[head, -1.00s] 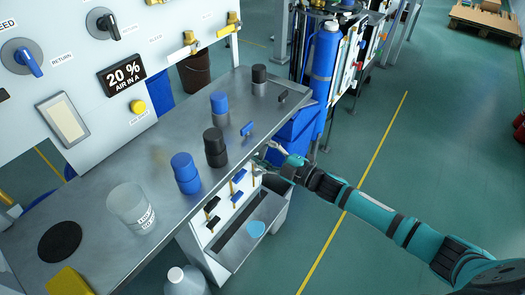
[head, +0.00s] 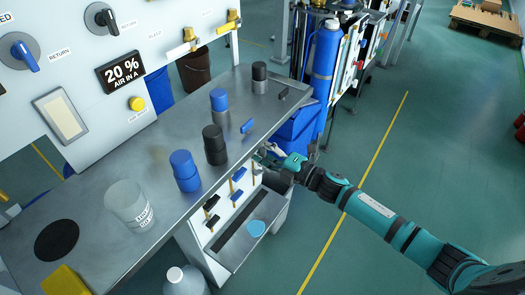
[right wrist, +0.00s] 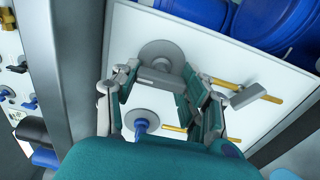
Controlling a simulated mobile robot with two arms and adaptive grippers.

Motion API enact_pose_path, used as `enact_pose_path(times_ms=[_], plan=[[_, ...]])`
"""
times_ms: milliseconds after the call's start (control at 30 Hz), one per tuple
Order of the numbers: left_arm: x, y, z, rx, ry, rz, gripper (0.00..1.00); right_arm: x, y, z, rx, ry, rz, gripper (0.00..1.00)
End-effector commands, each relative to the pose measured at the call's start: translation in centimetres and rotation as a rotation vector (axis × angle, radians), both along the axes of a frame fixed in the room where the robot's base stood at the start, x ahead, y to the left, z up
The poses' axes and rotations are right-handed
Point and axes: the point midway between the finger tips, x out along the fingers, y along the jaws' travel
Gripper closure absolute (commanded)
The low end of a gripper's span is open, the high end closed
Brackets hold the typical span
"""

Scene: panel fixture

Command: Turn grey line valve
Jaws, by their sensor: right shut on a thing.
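The grey valve handle (right wrist: 158,78) sits on a round grey disc on the white panel (right wrist: 205,60) in the right wrist view. My right gripper (right wrist: 162,88) is shut on this handle, with one finger on each side. In the head view my right gripper (head: 267,153) is at the front edge of the steel bench, by the far end of the tap panel, and the grey handle is hidden there. A blue valve handle (right wrist: 141,127) on a second disc is just below the gripper in the wrist view. My left gripper is not in view.
Several blue and black taps (head: 238,174) on brass stems line the panel under the bench (head: 160,165). A second grey tap handle (right wrist: 256,95) is right of the gripper. Blue bins (head: 300,125) stand behind it.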

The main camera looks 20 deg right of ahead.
Motion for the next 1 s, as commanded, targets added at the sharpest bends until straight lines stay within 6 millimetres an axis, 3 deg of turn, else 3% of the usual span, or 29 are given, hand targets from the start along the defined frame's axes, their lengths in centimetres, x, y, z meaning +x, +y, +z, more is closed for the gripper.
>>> enact_pose_path(times_ms=[367, 400, 567, 867, 1000], plan=[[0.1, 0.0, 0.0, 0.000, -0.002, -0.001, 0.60, -0.1, 0.0, -0.2, -0.008, -0.003, 0.001, 0.88], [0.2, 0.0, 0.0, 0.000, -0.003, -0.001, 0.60, -0.1, 0.0, -0.2, -0.008, -0.003, 0.001, 0.52], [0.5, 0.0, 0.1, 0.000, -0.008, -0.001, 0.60, -0.1, 0.0, -0.1, -0.007, -0.002, 0.001, 0.31], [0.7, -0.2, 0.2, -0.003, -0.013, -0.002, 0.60, -0.1, -0.1, -0.1, -0.006, -0.002, 0.000, 0.31], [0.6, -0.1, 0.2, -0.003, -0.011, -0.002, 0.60, -1.2, -0.9, -0.2, -0.006, 0.001, -0.001, 0.31]])
